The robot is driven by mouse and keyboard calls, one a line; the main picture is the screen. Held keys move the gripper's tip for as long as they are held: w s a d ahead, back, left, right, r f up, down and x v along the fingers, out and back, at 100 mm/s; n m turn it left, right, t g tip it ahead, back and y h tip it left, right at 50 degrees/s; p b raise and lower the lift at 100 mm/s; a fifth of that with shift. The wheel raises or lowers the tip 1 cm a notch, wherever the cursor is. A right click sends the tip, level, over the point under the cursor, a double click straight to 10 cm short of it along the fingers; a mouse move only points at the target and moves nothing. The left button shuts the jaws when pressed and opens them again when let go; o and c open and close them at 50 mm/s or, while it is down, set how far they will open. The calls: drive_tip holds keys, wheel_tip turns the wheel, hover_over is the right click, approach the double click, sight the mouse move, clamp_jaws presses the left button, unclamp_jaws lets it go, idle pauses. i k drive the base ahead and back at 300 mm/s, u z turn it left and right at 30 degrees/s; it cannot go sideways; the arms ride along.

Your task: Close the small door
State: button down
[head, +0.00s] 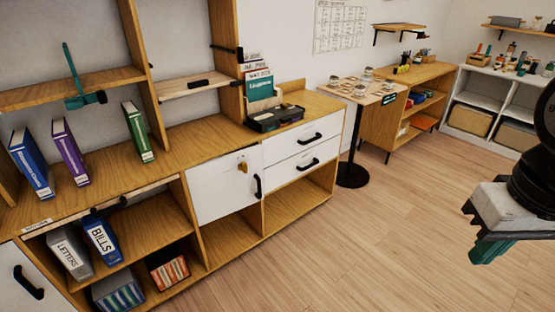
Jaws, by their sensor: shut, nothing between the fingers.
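A small white door (225,190) with a black upright handle (257,187) is in the low wooden cabinet, left of two white drawers. It looks flush with the cabinet front, and a brass-coloured piece (242,167) sits near its top. Another white door (28,283) with a black handle is cut off at the lower left; I cannot tell whether it is ajar. A pale wooden panel (178,90) with a black handle lies flat in the upper shelving, like a lowered flap. My gripper (490,252), with teal fingers, is shut and empty at the right, over the floor, far from all of them.
The counter (178,153) holds upright binders and a black tray (275,118). Open cubbies below hold more binders and boxes. A round-footed table (352,172) with cups stands beyond the drawers. The wooden floor (370,255) between cabinet and gripper is clear.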

sight(219, 187)
drive_tip(key=z, duration=0.1)
drive_tip(key=i, duration=1.15)
drive_tip(key=u, duration=0.35)
